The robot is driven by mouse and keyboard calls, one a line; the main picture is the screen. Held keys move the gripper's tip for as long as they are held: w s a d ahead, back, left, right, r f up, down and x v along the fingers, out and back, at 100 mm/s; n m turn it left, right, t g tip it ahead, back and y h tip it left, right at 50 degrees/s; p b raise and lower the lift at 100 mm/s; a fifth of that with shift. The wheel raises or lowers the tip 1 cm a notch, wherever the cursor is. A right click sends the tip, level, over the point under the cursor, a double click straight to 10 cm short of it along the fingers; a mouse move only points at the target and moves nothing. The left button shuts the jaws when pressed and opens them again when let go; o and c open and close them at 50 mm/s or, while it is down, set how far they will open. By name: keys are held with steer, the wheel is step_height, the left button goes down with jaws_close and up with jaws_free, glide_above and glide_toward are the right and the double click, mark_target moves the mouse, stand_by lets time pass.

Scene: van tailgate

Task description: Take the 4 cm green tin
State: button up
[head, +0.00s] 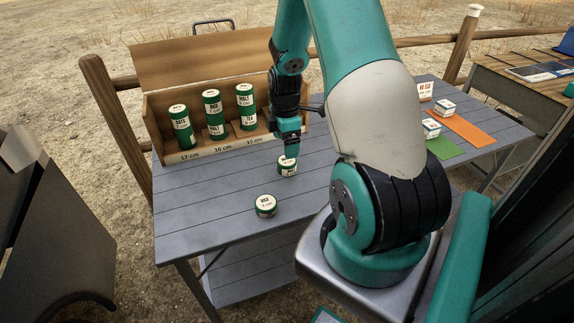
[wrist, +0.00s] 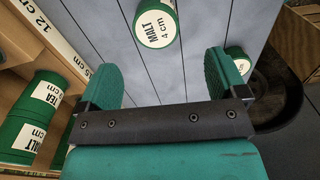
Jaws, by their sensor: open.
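The 4 cm green tin (wrist: 157,24) has a white top reading "MALT 4 cm" and shows at the upper middle of the wrist view, ahead of the gap between the fingers. In the head view this tin (head: 287,166) stands on the grey slatted table (head: 215,210), just below my gripper (head: 288,139). In the wrist view my gripper (wrist: 164,80) is open, with nothing between its green fingers. A second short green tin (head: 266,206) stands nearer the table's front edge; part of it shows beside the right finger (wrist: 238,58) in the wrist view.
The front-left table is clear.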

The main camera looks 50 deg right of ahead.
mark_target(287, 163)
step_height(287, 163, down, 4)
steer(key=shift+r, duration=0.15)
steer(key=shift+d+f+p, duration=0.2)
steer(key=shift+f+p, duration=0.05)
steer(key=shift+f, duration=1.1)
steer(key=shift+d+f+p, duration=0.2)
steer(key=shift+f, duration=1.15)
steer(key=c, duration=1)
